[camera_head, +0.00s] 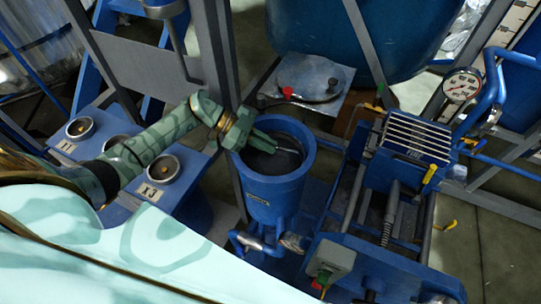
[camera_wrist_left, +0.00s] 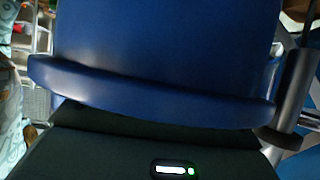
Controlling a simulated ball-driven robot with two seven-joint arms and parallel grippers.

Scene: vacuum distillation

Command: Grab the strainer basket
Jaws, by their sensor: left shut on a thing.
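The blue strainer pot (camera_head: 272,187) stands upright with its mouth open, left of the blue pump-like machine. The dark grey strainer basket (camera_head: 262,163) shows inside the mouth, below the rim. My left gripper (camera_head: 272,143) reaches over the rim from the left and is shut on the basket, near a thin pale bar at its top. The exact contact is small and dark. In the left wrist view, the blue pot wall and rim (camera_wrist_left: 150,90) fill most of the picture, and the fingertips are hidden. My right gripper is not in view.
The blue machine (camera_head: 405,140) with a slatted top and yellow lever stands close right of the pot. A grey plate (camera_head: 308,78) lies behind it, below a large blue tank (camera_head: 365,35). Labelled round fittings (camera_head: 160,167) sit at left. A pressure gauge (camera_head: 461,86) is at right.

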